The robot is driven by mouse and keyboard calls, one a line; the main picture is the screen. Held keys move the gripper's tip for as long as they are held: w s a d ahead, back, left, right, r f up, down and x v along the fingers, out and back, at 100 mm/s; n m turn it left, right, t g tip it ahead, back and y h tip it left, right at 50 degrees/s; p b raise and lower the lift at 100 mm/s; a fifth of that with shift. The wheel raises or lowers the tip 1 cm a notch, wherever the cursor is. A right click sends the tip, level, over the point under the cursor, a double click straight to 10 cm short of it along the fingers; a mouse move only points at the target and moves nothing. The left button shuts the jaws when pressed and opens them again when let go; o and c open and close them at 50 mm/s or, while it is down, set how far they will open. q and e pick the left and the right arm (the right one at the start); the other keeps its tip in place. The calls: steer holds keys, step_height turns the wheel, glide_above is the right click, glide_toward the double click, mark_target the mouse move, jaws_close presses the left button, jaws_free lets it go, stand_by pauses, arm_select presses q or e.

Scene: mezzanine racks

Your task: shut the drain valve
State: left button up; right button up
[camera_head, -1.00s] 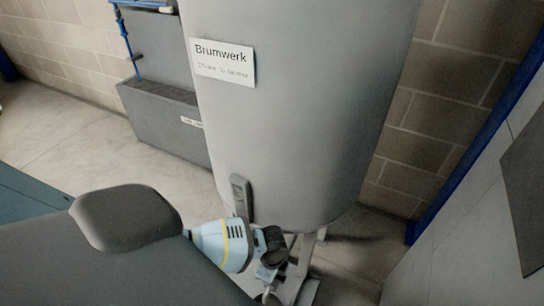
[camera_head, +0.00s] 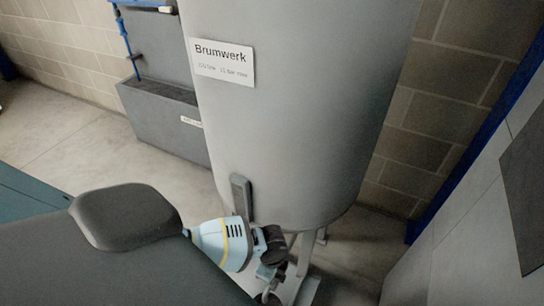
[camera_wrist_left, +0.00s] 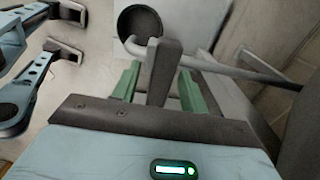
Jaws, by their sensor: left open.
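In the left wrist view, my left gripper (camera_wrist_left: 160,72) is open, with its two green fingers apart. A dark grey upright bar (camera_wrist_left: 167,62), which looks like the drain valve's handle, stands between the fingers. I cannot tell whether either finger touches it. A pale curved rod (camera_wrist_left: 230,70) runs past the bar to the right, and a dark round pipe end (camera_wrist_left: 140,24) shows just above. In the head view, my left gripper (camera_head: 270,278) is low beside the tank's underside, and its fingers are mostly hidden. My right gripper is out of view.
The large grey tank (camera_head: 300,110) with a Brumwerk label stands over the gripper on legs (camera_head: 305,255). A grey bin (camera_head: 165,125) is behind it at left. A block wall (camera_head: 440,110) and a blue post (camera_head: 480,150) bound the right. Open floor lies at left.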

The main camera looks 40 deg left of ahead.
arm_select(q)
step_height(320, 180, up, 6)
steer(key=shift+r+p, duration=0.2)
steer(key=shift+p, duration=0.55)
steer(key=shift+r, duration=0.6)
